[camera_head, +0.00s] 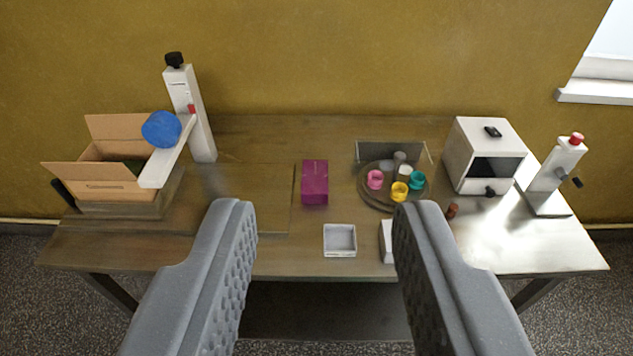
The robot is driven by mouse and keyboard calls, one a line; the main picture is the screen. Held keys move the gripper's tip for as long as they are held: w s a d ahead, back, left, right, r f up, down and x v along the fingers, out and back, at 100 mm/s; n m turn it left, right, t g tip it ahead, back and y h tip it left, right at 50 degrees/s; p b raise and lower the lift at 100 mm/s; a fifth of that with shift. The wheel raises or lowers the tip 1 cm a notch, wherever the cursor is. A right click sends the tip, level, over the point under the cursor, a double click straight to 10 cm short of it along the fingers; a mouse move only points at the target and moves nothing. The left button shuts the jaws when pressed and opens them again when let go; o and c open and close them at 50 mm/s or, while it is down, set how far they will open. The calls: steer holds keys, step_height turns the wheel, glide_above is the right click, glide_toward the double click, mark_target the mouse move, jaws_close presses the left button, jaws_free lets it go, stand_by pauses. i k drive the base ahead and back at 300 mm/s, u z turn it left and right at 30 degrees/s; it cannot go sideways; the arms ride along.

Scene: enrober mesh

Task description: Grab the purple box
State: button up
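The purple box (314,183) stands on the wooden table (265,150), near the middle of the picture. My gripper (322,212) shows in the foreground as two grey fingers with textured inner faces. The fingers are wide apart, with nothing between them. The purple box appears in the gap between the fingertips but lies farther off, not touching them. All of the box's near face and top are in plain view.
A small white tray (340,253) lies in front of the box. To its right is a round tray (374,205) with coloured cups. A white cabinet (470,155) stands at right, an open cardboard box (105,190) at left.

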mark_target(315, 178)
steer(key=k, duration=0.45)
steer(key=u, duration=0.15)
steer(key=i, duration=1.4)
steer(key=z, duration=0.7)
